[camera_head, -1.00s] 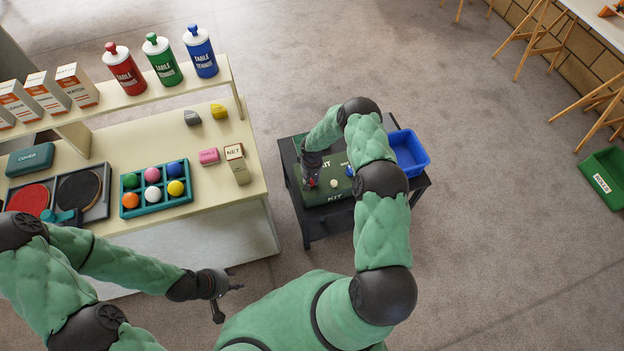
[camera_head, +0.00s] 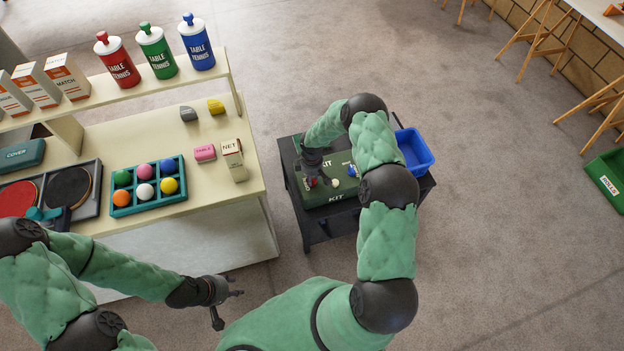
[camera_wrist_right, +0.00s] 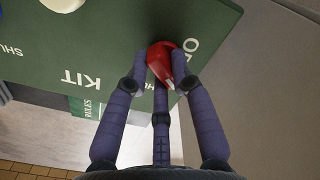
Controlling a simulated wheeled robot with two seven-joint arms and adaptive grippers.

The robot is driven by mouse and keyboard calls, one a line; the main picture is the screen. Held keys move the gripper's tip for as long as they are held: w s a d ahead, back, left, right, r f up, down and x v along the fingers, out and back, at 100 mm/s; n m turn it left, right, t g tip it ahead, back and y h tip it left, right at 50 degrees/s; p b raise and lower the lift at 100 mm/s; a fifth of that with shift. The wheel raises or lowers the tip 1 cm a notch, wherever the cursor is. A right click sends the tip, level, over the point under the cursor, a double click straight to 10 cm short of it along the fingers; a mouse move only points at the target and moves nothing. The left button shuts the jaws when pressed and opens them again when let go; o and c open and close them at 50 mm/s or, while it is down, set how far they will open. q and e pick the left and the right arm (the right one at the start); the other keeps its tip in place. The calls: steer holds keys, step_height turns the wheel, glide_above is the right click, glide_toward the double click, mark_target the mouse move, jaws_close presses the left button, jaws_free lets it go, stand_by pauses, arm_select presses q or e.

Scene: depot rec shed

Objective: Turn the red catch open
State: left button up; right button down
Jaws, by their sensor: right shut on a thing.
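The green kit box (camera_head: 345,193) stands on a dark stand, with "KIT" printed on it. The red catch (camera_wrist_right: 160,62) is on the green face, beside partly hidden white lettering. It also shows as a small red spot in the head view (camera_head: 313,182). My right gripper (camera_wrist_right: 161,80) is shut on the red catch, its fingers around it. A cream knob (camera_head: 335,183) and a blue knob (camera_head: 351,170) sit to the right of the catch. My left gripper (camera_head: 229,306) is open and empty, over the floor to the left of my body.
A blue bin (camera_head: 414,152) sits at the right of the dark stand (camera_head: 319,231). A cream bench (camera_head: 225,190) on the left holds a teal ball tray (camera_head: 150,204), paddles, boxes and bottles. A green crate (camera_head: 606,180) is at the far right. Floor between is clear.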

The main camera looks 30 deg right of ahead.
steer(key=n, duration=0.3)
steer(key=shift+a+n+b, duration=0.1)
steer(key=shift+n+b, duration=0.2)
steer(key=shift+b, duration=0.05)
steer(key=shift+w+n, duration=0.1)
steer(key=shift+n, duration=1.7)
steer(key=c, duration=1)
jaws_free()
steer(key=shift+a, duration=0.1)
steer(key=shift+c, duration=0.2)
step_height(320, 180, up, 12)
